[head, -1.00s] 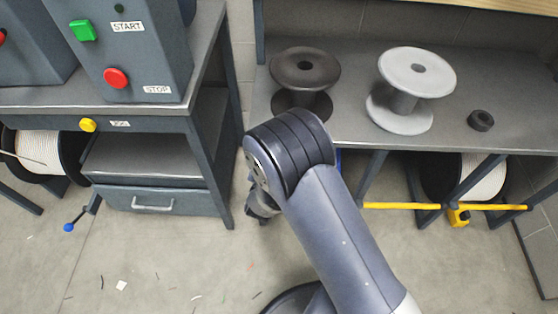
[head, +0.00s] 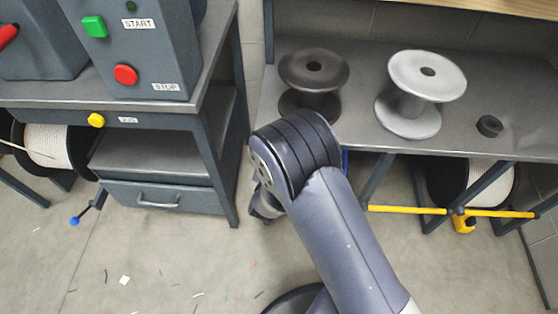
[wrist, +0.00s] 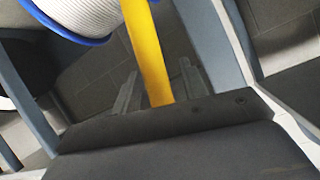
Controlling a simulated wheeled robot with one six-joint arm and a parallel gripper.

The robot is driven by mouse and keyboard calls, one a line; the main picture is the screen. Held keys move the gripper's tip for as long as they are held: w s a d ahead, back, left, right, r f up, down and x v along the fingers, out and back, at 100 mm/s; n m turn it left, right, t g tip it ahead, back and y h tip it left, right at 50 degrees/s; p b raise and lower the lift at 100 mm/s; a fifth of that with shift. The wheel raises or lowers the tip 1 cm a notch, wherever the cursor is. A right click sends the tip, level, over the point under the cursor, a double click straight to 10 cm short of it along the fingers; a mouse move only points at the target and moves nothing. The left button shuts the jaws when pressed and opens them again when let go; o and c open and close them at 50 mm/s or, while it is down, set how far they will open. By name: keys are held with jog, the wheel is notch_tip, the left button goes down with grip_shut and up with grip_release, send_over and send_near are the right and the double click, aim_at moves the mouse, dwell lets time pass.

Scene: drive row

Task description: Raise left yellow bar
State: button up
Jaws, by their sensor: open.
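In the wrist view a yellow bar (wrist: 150,60) runs from the top edge down towards my gripper (wrist: 158,76). My gripper is open, with one finger on each side of the bar as seen from the wrist. I cannot tell how deep the bar lies between the fingers. In the head view my arm hides the fingers and whatever lies behind them. Another stretch of yellow bar (head: 405,209) shows low under the bench at the right, level, with a yellow block (head: 463,223) on it. I cannot tell whether both views show the same bar.
A white-wound spool with a blue rim (wrist: 80,14) is close beside the bar. Bluish-grey frame legs (wrist: 210,45) stand right of it. The bench (head: 455,140) carries a dark reel (head: 314,70) and a pale reel (head: 427,75). A control cabinet (head: 140,55) stands left.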

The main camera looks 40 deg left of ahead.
jog(key=p+v, duration=0.1)
jog(key=v, duration=0.9)
jog(key=shift+s, duration=0.2)
jog(key=shift+w, duration=0.1)
jog(key=d+b+x, duration=0.1)
jog(key=x, duration=0.9)
jog(key=shift+w+a+f+b, duration=0.2)
jog(key=shift+w+b, duration=0.1)
jog(key=shift+w, duration=0.2)
jog(key=shift+d, duration=0.15)
